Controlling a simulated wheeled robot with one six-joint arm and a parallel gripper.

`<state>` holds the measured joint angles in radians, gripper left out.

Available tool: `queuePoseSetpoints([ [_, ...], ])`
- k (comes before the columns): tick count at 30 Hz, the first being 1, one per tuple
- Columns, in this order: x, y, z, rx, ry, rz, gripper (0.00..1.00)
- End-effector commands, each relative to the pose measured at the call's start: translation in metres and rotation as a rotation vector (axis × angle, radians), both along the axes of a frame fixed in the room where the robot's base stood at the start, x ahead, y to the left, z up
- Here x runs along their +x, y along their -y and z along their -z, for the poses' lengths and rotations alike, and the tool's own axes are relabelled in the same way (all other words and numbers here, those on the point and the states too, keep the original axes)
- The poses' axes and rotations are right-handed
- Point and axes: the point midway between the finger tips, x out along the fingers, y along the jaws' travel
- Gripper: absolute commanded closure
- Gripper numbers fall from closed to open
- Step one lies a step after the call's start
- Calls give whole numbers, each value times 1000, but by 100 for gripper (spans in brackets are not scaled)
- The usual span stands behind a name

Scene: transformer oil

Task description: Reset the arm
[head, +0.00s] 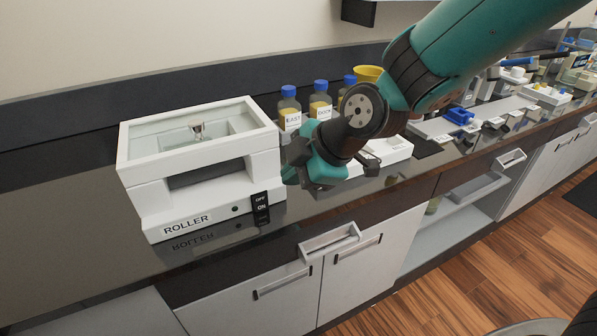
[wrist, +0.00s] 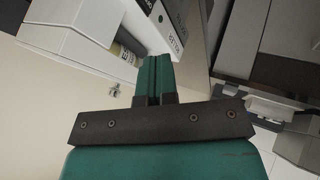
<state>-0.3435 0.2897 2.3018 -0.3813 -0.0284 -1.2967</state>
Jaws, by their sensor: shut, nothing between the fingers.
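My teal and black arm reaches in from the upper right in the head view, over the counter. My gripper (head: 291,174) hangs just beside the right side of the white roller machine (head: 222,195). I cannot tell whether it touches the machine. In the wrist view my gripper's two teal fingers (wrist: 154,66) are pressed together with nothing between them. The roller machine has a glass top and a black OFF/ON switch (head: 261,208) at its front right. In the wrist view the white machine (wrist: 85,32) lies to the upper left, beyond the fingers.
Labelled bottles with blue caps (head: 320,101) and a yellow bowl (head: 368,73) stand behind my gripper. A white device (head: 391,150) lies right of it. More lab items crowd the counter at the right. The dark counter (head: 70,215) is bare left of the machine.

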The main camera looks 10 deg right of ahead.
Motion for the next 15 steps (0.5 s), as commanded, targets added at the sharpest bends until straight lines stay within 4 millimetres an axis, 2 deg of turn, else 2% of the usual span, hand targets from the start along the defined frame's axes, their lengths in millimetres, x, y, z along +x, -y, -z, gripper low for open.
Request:
queuePoseSetpoints([
  [4,-1,5,-7,0,0,2,100],
  [15,-4,8,-10,2,-13,12,100],
])
